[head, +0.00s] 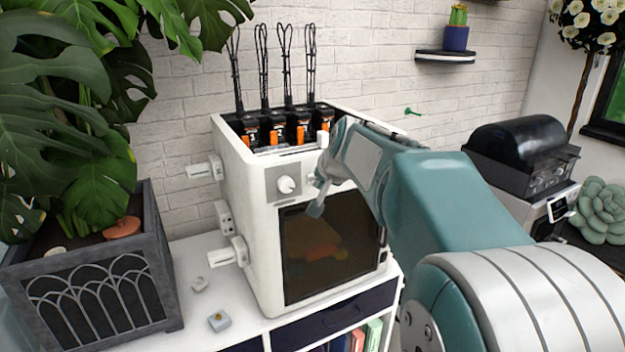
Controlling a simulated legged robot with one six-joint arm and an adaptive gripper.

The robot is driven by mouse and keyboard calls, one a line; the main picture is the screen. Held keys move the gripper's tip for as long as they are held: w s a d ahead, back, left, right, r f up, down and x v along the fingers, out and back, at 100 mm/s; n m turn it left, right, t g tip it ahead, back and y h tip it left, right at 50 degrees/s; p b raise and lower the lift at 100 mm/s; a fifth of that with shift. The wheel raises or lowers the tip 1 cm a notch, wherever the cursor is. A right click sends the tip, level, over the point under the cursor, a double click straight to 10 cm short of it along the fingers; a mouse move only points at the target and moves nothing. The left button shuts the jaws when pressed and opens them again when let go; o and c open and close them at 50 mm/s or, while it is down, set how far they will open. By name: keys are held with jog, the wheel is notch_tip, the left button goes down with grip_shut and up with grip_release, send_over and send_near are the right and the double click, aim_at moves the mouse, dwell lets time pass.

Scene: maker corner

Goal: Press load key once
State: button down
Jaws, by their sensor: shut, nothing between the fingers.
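A white box-shaped machine (245,225) stands on a white cabinet in the head view. Its front has a dark window (330,250) and, above that, a grey panel (272,196) with a round white knob (288,185). My gripper (316,206) is shut and empty, in front of the machine just right of the knob, its fingers pointing down near the window's top edge. I cannot tell whether it touches the front. No load key can be made out; my gripper and teal arm hide the right part of the upper front.
Black units with orange parts (275,135) and tall black loops fill the machine's top. White brackets (226,252) stick out on its left. Small grey blocks (219,321) lie on the white cabinet top (190,270). A planter (95,285) stands left, a black grill (520,150) right.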

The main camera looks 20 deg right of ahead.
jog(key=shift+s, duration=0.15)
jog(key=s, duration=0.5)
dwell(0.4)
jog(key=shift+w, duration=0.1)
dwell(0.5)
jog(key=s+a+f+n+g, duration=0.1)
jog(key=s+a+f+n, duration=0.3)
jog(key=s+a, duration=0.3)
jog(key=s+a+f+n+g, duration=0.2)
jog(key=s+a+f+n, duration=0.2)
jog(key=s, duration=1.2)
jog(key=a+f, duration=0.2)
jog(key=a, duration=0.1)
jog(key=shift+s+a+f+y, duration=0.2)
jog(key=shift+a+f+y, duration=0.05)
jog(key=shift+a+y, duration=0.05)
dwell(0.4)
